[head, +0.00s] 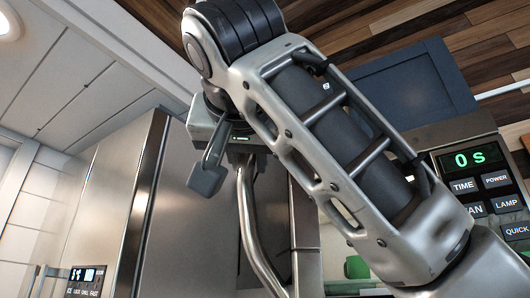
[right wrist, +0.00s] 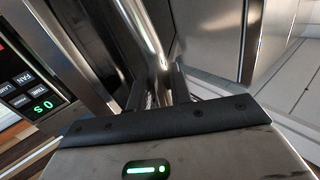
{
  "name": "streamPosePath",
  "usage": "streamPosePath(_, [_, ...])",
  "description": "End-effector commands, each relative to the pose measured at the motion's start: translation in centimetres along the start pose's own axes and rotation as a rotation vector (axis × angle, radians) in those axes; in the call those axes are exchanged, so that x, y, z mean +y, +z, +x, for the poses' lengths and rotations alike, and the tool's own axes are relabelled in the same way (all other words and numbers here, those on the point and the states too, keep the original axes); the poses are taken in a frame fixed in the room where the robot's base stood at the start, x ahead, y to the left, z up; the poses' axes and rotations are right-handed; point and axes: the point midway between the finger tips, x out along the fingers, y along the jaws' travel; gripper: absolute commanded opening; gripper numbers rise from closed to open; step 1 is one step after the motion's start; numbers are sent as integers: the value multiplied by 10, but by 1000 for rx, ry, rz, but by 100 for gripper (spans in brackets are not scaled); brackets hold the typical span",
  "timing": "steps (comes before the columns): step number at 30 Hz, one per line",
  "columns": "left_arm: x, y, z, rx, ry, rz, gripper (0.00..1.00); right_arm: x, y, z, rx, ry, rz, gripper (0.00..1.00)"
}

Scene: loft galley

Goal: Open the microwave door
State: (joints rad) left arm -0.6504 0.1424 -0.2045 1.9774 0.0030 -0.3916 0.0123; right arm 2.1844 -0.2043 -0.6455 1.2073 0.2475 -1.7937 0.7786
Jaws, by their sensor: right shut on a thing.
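The microwave's control panel (head: 476,182) shows at the right of the head view, with a green "0 S" display. It also shows at the left of the right wrist view (right wrist: 30,95). The door handle (head: 250,225) is a curved metal bar below my right gripper (head: 226,165). In the right wrist view the bright handle bar (right wrist: 152,45) runs between the two dark fingers of my right gripper (right wrist: 160,88), which is shut on it. My right forearm covers much of the microwave front in the head view, so I cannot tell how far the door stands open. My left gripper is out of view.
A tall steel appliance (head: 115,190) with a small display stands at the left, close to the handle. A green item (head: 356,267) shows partly beneath my forearm. A dark blue panel (head: 420,85) and wood planks lie above.

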Motion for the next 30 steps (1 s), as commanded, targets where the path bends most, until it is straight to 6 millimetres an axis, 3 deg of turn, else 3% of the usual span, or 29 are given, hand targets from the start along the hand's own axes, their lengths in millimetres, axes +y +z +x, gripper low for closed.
streamPosePath(14, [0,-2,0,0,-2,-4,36,-3,-3,2,7,5,1,0])
streamPosePath(15, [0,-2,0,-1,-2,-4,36,-3,-3,2,7,5,1,26])
streamPosePath(17, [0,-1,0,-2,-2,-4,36,-3,-3,2,7,5,1,40])
streamPosePath(30, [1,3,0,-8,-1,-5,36,-5,-1,-2,3,3,2,40])
